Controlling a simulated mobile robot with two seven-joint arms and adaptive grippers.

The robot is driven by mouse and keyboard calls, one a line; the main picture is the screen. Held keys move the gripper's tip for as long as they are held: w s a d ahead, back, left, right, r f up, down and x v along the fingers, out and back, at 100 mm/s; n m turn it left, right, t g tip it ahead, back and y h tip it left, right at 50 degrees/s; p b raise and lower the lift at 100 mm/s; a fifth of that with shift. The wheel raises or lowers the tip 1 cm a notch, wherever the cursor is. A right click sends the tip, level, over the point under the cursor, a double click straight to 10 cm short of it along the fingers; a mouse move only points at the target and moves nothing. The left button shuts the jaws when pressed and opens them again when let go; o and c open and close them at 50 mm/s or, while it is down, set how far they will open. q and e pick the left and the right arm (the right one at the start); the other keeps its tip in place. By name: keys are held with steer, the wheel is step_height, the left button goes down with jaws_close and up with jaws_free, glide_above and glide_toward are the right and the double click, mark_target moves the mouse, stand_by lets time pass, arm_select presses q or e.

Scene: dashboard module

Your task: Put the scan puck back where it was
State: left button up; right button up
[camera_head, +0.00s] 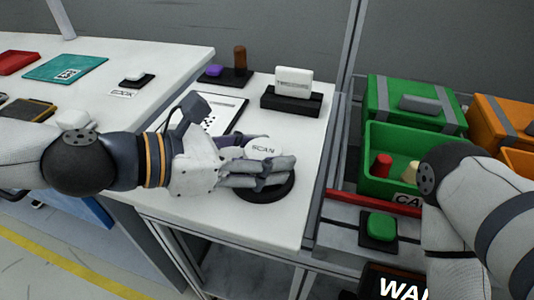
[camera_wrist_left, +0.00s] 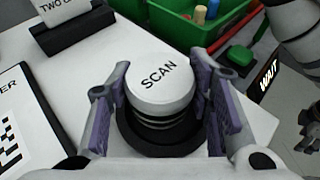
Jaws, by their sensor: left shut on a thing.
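The scan puck (camera_head: 263,149) is a white round disc lettered SCAN. In the left wrist view the puck (camera_wrist_left: 160,84) sits between the two fingers, with a dark ribbed part under it. My left gripper (camera_head: 262,168) is shut on the puck. A round black base (camera_head: 266,193) lies on the white table directly below it. The base also shows in the left wrist view (camera_wrist_left: 130,138). The fingers hide part of the base, and I cannot tell whether the puck touches it. Part of what may be my right gripper (camera_wrist_left: 309,130) shows at the right edge of the left wrist view.
A clipboard with a coded sheet (camera_head: 222,108) lies behind the left gripper. A black stand with a white card (camera_head: 293,84) stands at the back. To the right are a green bin (camera_head: 377,140) with pegs, a green button (camera_head: 381,227) and a WAIT sign (camera_head: 398,288).

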arm_select(q)
steer(key=shift+s+a, duration=0.1)
steer(key=shift+s, duration=0.45)
steer(key=shift+c, duration=0.6)
steer(key=shift+w+f, duration=0.2)
steer(key=o, duration=1.2)
steer(key=shift+o, duration=0.8)
steer(key=shift+r, duration=0.1)
arm_select(e)
steer(key=shift+s+f, duration=0.15)
steer(key=shift+s, duration=0.25)
